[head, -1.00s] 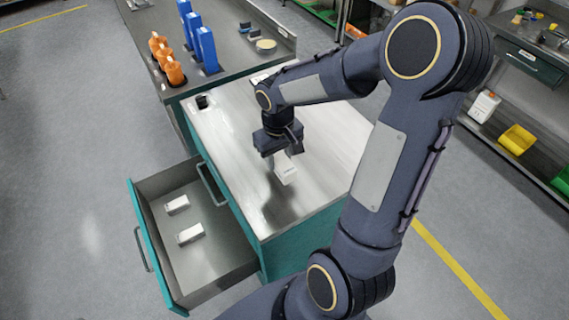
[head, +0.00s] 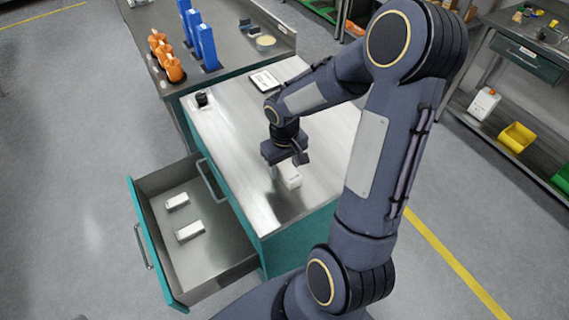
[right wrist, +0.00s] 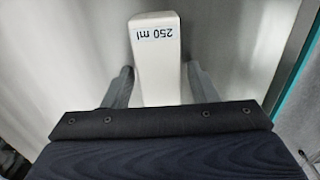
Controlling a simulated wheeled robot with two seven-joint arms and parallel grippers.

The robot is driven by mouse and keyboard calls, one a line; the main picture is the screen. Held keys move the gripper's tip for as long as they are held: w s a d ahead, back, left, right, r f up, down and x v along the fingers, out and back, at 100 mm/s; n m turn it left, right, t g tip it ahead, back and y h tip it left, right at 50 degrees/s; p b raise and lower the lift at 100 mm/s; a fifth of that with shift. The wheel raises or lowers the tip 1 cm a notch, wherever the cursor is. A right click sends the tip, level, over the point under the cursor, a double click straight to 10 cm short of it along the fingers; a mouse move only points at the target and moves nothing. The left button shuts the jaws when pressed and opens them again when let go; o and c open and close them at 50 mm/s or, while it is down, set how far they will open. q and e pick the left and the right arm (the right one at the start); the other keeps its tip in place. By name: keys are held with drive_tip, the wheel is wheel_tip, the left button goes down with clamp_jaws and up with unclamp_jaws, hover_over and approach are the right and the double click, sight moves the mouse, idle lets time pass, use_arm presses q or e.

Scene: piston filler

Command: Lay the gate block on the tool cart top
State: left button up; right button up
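The gate block (head: 290,177) is a white block on the bare metal top of the tool cart (head: 235,150), near its right front part. In the right wrist view the block (right wrist: 158,60) reads "250 ml" and lies between my right gripper's two fingers. My right gripper (head: 288,165) is low over the cart top. Its fingers (right wrist: 160,88) stand on either side of the block with a narrow gap showing on each side, so it looks open. The block's near end is hidden behind the gripper body. My left gripper is not in view.
The cart's drawer (head: 222,262) is pulled out to the left, with two white blocks (head: 177,202) (head: 190,231) inside. A small black cup (head: 202,99) and a white labelled card (head: 265,81) are at the cart top's far side. Blue and orange items stand on the bench behind.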

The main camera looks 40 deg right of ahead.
sight(284, 165)
drive_tip(key=shift+o, duration=0.2)
wheel_tip(284, 165, up, 12)
drive_tip(key=s+a+r+t+y, duration=0.3)
drive_tip(key=s+a+t, duration=0.2)
drive_tip(key=s+a, duration=0.6)
drive_tip(key=s, duration=0.3)
drive_tip(key=shift+r+t+y, duration=0.3)
drive_tip(key=shift+r+y, duration=0.1)
drive_tip(key=shift+m, duration=0.3)
